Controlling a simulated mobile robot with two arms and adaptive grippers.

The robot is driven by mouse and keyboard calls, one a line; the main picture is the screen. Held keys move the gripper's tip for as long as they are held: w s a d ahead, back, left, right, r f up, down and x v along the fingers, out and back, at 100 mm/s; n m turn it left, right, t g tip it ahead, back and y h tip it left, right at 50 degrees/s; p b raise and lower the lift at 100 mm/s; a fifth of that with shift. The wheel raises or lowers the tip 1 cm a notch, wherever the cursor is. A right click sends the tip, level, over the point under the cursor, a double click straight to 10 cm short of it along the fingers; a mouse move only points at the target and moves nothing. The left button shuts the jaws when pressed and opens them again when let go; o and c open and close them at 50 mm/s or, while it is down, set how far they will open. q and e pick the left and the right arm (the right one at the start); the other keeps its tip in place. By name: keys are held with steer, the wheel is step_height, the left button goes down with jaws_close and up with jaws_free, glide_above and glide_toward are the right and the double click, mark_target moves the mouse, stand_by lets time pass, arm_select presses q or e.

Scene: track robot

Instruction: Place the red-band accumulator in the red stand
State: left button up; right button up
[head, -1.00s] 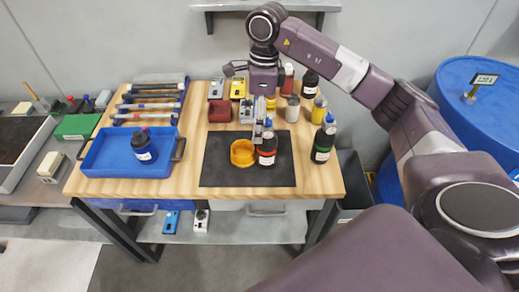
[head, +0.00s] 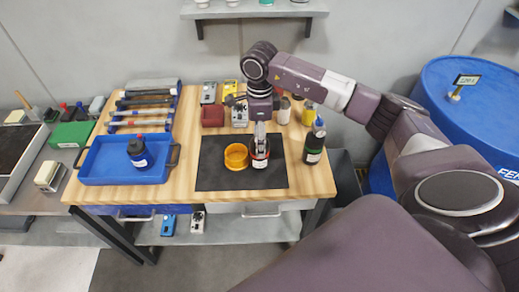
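The red stand (head: 213,117) is at the back of the table, left of my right gripper, and looks empty. My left gripper is out of view.
A blue tray (head: 95,165) on the left holds a dark bottle (head: 137,151). Small meters stand around the red stand. The mat's left part (head: 212,165) is bare.

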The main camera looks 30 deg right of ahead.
jaws_close()
steer(key=shift+r, duration=0.15)
stand_by(0.5)
